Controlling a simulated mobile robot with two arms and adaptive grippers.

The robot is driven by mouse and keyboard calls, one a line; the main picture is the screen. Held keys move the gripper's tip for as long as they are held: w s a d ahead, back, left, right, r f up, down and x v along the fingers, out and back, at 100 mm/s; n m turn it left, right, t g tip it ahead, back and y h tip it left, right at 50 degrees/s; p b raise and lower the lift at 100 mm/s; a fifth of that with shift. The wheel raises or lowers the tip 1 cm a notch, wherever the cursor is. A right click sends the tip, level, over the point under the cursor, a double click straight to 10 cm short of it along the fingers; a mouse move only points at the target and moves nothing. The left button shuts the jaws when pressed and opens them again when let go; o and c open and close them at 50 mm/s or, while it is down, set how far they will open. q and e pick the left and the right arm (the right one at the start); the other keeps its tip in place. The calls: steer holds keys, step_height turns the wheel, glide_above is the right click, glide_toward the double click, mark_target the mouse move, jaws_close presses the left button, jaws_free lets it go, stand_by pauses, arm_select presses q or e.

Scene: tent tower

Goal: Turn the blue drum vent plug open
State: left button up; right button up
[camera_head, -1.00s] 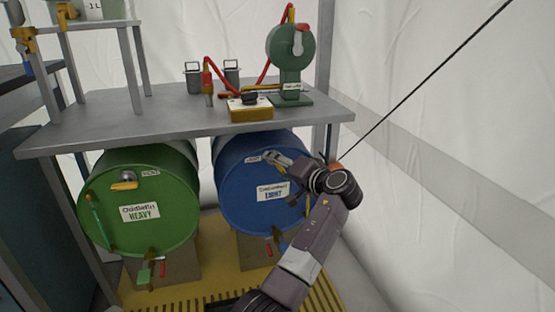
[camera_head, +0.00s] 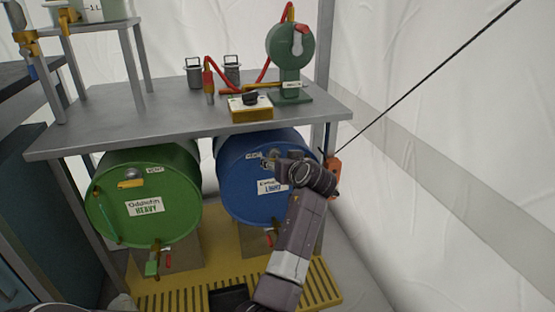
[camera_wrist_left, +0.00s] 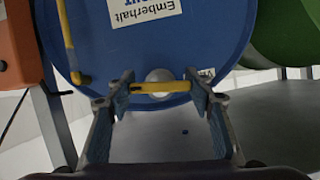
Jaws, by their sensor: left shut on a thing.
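The blue drum (camera_head: 232,186) lies on its side under the grey bench, its round end facing me. Its label is partly covered by my arm. In the left wrist view, which shows the drum (camera_wrist_left: 105,60) upside down, the vent plug (camera_wrist_left: 162,87) has a yellow bar handle in front of a round pale boss. The bar lies level across that picture. My left gripper (camera_head: 267,161) is at the drum's upper face and hides the plug in the head view. Its fingers, also in the wrist view (camera_wrist_left: 161,90), are shut on the bar's two ends. My right gripper is not seen.
A green drum (camera_head: 170,228) with a yellow vent handle (camera_head: 130,184) lies to the left. The bench edge (camera_head: 180,141) is close above my gripper. An orange object (camera_head: 333,171) and a dark taut line (camera_head: 420,83) are to the right.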

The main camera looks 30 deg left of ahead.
arm_select(q)
steer(key=shift+f, duration=0.15)
stand_by(0.5)
steer(key=o, duration=1.2)
